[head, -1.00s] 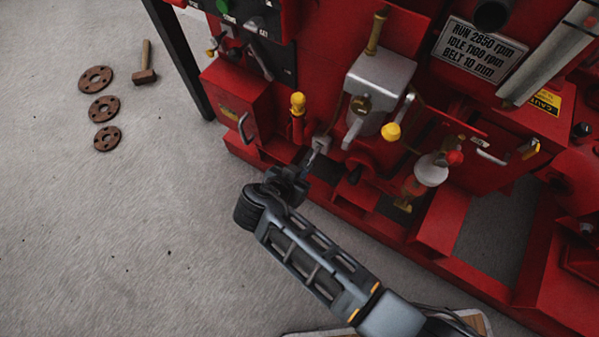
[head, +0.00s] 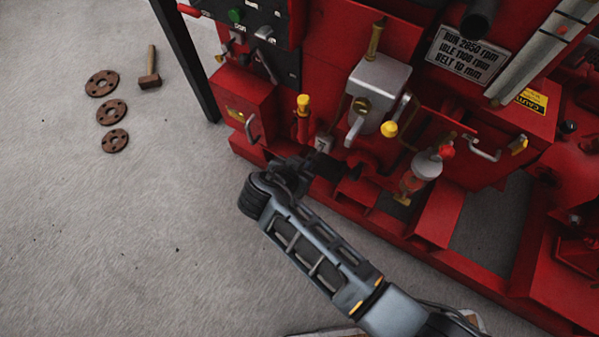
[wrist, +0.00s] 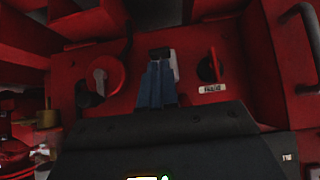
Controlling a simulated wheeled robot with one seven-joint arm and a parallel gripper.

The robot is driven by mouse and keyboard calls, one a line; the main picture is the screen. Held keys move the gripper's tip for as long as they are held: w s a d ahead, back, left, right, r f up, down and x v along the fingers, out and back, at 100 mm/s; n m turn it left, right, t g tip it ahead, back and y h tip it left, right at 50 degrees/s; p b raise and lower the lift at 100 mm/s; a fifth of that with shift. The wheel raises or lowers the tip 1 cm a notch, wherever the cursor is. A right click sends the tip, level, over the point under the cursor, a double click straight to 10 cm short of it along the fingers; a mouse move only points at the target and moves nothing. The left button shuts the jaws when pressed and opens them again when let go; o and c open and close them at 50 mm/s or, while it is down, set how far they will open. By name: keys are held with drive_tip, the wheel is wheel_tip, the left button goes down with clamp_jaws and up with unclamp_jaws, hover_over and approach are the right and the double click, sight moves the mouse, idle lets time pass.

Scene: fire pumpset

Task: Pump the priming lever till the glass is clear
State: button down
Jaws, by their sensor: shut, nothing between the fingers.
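My gripper (head: 311,162) is low at the front of the red pumpset, with its fingers closed together and empty. In the wrist view the shut fingers (wrist: 157,82) point at a small black-topped part (wrist: 160,53) beside a pale grey piece. Whether they touch it is unclear. A small grey block (head: 323,143) shows just above the gripper in the head view; I cannot tell surely which part is the priming lever.
A yellow-topped post (head: 303,106) and a grey box (head: 377,88) with a yellow knob (head: 389,128) stand above the gripper. Rusty flanges (head: 112,112) and a hammer (head: 150,80) lie on open floor at left.

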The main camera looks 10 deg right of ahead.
drive_tip(key=s+f+p+v, duration=0.1)
drive_tip(key=p+v, duration=0.1)
drive_tip(key=v, duration=0.8)
drive_tip(key=shift+a+p, duration=0.4)
drive_tip(key=shift+a, duration=0.05)
drive_tip(key=shift+s, duration=0.15)
drive_tip(key=s+d+f+n+y, duration=0.2)
drive_tip(key=s+d+y, duration=0.1)
drive_tip(key=s+d, duration=0.3)
drive_tip(key=s+d+f+n+y, duration=0.2)
drive_tip(key=s+d+y, duration=0.1)
drive_tip(key=s, duration=0.5)
drive_tip(key=s+d+r+n+t+y, duration=0.1)
drive_tip(key=s+d+r+n+t, duration=0.1)
drive_tip(key=s+d+r, duration=0.3)
drive_tip(key=s+d+r+n+t, duration=0.1)
drive_tip(key=s+d+r+t, duration=0.15)
drive_tip(key=r, duration=0.55)
drive_tip(key=s+d+r+t+h, duration=0.1)
drive_tip(key=s+d+r, duration=0.2)
drive_tip(key=r, duration=0.5)
drive_tip(key=s+d+r+n+t, duration=0.1)
drive_tip(key=s+d+r+t, duration=0.15)
drive_tip(key=r, duration=0.55)
wheel_tip(320, 180, up, 24)
drive_tip(key=p, duration=2.3)
drive_tip(key=shift+s, duration=0.35)
drive_tip(key=c, duration=1.8)
unclamp_jaws()
drive_tip(key=shift+a, duration=0.1)
